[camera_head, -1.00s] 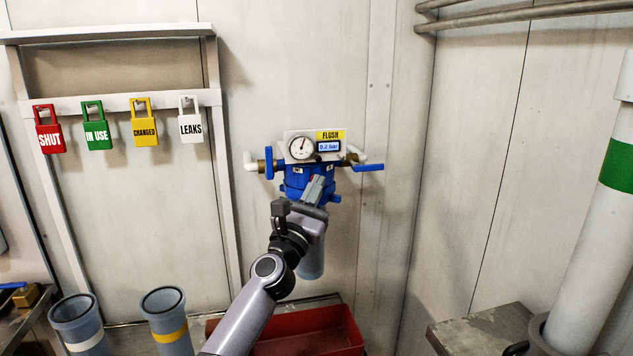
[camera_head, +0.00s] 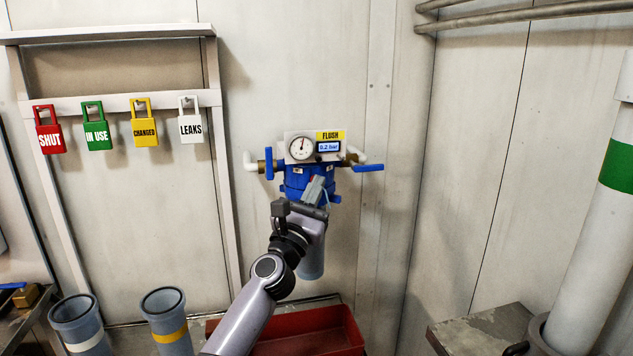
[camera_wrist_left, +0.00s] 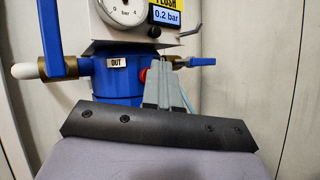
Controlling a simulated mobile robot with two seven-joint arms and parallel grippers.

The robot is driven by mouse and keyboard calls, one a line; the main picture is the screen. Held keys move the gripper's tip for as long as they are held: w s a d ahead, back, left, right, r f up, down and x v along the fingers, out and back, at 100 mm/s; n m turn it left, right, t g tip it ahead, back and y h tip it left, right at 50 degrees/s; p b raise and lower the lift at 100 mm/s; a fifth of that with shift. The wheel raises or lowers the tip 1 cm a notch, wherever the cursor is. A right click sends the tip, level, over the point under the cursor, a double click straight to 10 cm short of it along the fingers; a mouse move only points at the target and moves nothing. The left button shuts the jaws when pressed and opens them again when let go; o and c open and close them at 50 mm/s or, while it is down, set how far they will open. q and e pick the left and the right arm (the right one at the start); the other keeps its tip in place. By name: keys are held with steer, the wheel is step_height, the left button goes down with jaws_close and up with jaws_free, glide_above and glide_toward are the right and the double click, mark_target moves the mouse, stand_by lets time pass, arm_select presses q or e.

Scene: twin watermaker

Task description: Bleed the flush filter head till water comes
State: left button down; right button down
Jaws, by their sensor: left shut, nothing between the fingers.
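The blue flush filter head (camera_head: 296,183) is on the back wall, under a yellow FLUSH label (camera_head: 330,135). Its round gauge (camera_head: 301,148) sits beside a display (camera_head: 329,147) reading 0.2 bar. My left gripper (camera_head: 318,184) is shut and empty in front of the head. In the left wrist view its fingers (camera_wrist_left: 168,68) point at the head, right of the OUT label (camera_wrist_left: 117,62). A small red part (camera_wrist_left: 143,75) shows just left of the fingers; I cannot tell whether they touch it. No water shows. My right gripper is out of view.
A blue handle (camera_head: 269,163) hangs upright at the head's left; another (camera_head: 368,168) lies level at its right. A red tray (camera_head: 335,330) is below. Colored tags, including a white LEAKS tag (camera_head: 191,126), hang at left. Grey housings (camera_head: 168,315) stand lower left.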

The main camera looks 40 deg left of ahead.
arm_select(q)
steer(key=shift+s+d+p, duration=0.35)
steer(key=shift+s+d, duration=0.2)
steer(key=shift+d, duration=0.1)
steer(key=shift+s+d, duration=0.1)
steer(key=s+d+p, duration=0.1)
steer(key=s+d, duration=0.2)
steer(key=shift+d, duration=0.3)
stand_by(0.5)
